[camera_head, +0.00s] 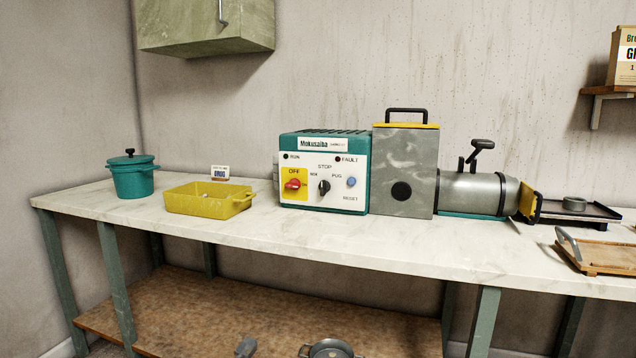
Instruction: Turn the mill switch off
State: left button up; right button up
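The mill's control box (324,171) stands on the bench, teal with a white front panel. Its red rotary switch (293,185) sits on a yellow plate (293,173) marked OFF, at the panel's left. The red handle looks roughly level, but it is too small to tell its exact setting. A black selector knob (324,187) below the word STOP and a blue button (351,182) above RESET are to its right. The grey mill housing (404,172) and metal barrel (470,193) adjoin the box on the right. Neither of my grippers is in view.
A yellow tray (209,199) and a teal lidded pot (132,174) stand left of the box. A wooden tray (605,257) lies at the right front. The pale bench top (330,232) is clear before the panel. A green cabinet (206,26) hangs above left.

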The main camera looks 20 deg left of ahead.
aim_at(294, 184)
jog(key=i+j, duration=0.15)
jog(key=j, duration=0.25)
jog(key=i+j+u, duration=0.15)
jog(key=j, duration=0.3)
jog(key=i+j, duration=0.25)
jog(key=j, duration=0.15)
jog(key=i+j+u, duration=0.1)
jog(key=j, duration=0.3)
jog(key=i, duration=0.05)
